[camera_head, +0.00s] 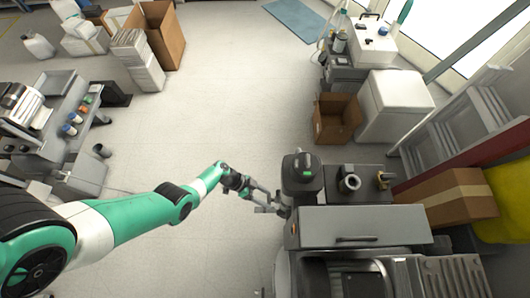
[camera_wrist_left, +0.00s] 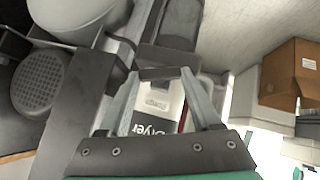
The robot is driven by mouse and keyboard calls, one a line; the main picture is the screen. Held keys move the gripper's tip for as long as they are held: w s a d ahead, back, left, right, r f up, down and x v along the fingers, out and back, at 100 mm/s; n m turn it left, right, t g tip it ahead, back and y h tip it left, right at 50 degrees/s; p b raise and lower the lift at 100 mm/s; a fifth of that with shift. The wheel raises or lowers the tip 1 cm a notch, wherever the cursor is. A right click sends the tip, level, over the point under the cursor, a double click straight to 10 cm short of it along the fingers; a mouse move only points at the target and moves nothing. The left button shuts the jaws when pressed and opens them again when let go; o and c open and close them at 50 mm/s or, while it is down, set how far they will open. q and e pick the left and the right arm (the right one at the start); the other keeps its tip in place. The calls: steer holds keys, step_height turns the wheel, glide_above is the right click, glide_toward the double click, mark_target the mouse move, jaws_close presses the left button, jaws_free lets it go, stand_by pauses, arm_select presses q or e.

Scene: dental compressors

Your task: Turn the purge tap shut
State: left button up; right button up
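My left gripper (camera_head: 277,205) reaches in from the left, low beside the left side of the dark grey compressor unit (camera_head: 302,175). In the left wrist view, the two grey fingers of the left gripper (camera_wrist_left: 162,75) stand apart. A dark grey bar spans the gap at their tips. I cannot tell whether it is the purge tap's handle, or whether the fingers press on it. A white and grey unit marked "Dryer" (camera_wrist_left: 155,112) shows behind and between the fingers. I cannot clearly make out the purge tap in either view. My right gripper is not in view.
A grey cabinet (camera_head: 365,225) stands right of the left gripper. An open cardboard box (camera_head: 336,118) and a white box (camera_head: 395,105) stand farther back. A rounded grey housing with a grille (camera_wrist_left: 40,85) is close on the left of the wrist view. The floor (camera_head: 215,110) is clear.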

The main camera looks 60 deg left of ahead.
arm_select(q)
steer(key=c, duration=0.5)
steer(key=p, duration=0.1)
steer(key=m+y+p, duration=0.1)
steer(key=p, duration=0.1)
steer(key=shift+s+d+r+t+y+p, duration=0.2)
steer(key=shift+d+r+t+y+p, duration=0.1)
steer(key=shift+r+t, duration=0.1)
steer(key=shift+f+y, duration=0.15)
steer(key=shift+y, duration=0.15)
steer(key=shift+f+m+t+p, duration=0.2)
steer(key=shift+m+t+p, duration=0.1)
steer(key=shift+t, duration=0.1)
steer(key=shift+a, duration=0.1)
steer(key=o, duration=1.4)
steer(key=shift+c, duration=0.2)
